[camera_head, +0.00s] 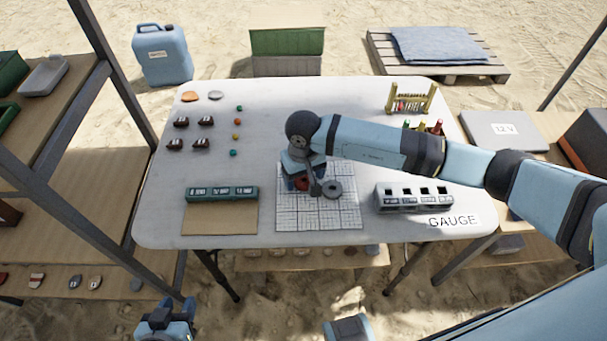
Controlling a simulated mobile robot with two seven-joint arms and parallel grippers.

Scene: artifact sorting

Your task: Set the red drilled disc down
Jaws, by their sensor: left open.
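The red drilled disc (302,184) shows as a small red patch on or just above the gridded white mat (318,215), mostly hidden by my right gripper. My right gripper (303,186) points down over the mat, with its fingers around or just in front of the red disc. I cannot tell whether it grips the disc or whether the disc touches the mat. A grey disc with a hole (332,188) lies on the mat just to the right. My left gripper (165,328) is open at the bottom edge, away from the table.
A green labelled block (222,194) stands left of the mat and a grey slotted gauge (412,197) to its right. Several dark pieces (204,121) and small beads (237,122) lie at the table's left. A yellow rack (411,98) stands at the back right.

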